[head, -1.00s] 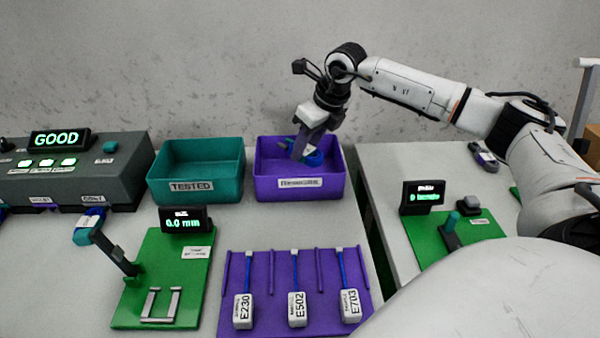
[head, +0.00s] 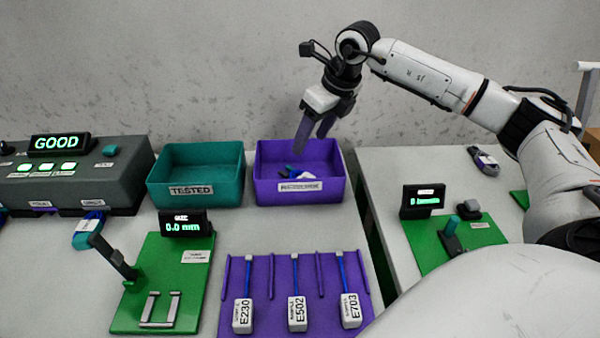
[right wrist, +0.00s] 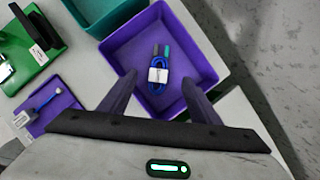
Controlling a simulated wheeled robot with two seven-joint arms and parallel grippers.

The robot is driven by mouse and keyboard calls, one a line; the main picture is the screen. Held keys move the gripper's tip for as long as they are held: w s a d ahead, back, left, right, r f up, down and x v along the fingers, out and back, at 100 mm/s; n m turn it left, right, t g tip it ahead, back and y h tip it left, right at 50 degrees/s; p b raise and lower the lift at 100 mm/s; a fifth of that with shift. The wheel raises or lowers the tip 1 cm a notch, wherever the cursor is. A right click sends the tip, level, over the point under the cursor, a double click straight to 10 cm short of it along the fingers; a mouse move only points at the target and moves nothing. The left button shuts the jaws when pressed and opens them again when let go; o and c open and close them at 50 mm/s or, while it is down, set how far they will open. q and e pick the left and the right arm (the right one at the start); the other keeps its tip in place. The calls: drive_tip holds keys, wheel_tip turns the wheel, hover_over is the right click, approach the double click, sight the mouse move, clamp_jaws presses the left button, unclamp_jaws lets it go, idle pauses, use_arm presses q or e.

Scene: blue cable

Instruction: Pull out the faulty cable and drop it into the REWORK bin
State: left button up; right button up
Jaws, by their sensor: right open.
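The blue cable (head: 298,173), with a white label, lies coiled on the floor of the purple bin (head: 330,187). It also shows in the right wrist view (right wrist: 158,84), where its two ends look grey and teal. The bin's front label is too blurred to read surely. My right gripper (head: 311,143) is open and empty above the bin, its fingers apart from the cable. In the right wrist view its two fingers (right wrist: 156,92) stand apart on either side of the cable. My left gripper is not in view.
A teal bin labelled TESTED (head: 197,188) stands left of the purple one. A grey tester (head: 70,178) reads GOOD. A green gauge board (head: 160,275) reads 0.0 mm. A purple rack (head: 270,315) holds tagged samples.

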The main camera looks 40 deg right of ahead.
drive_tip(key=shift+v, duration=2.7)
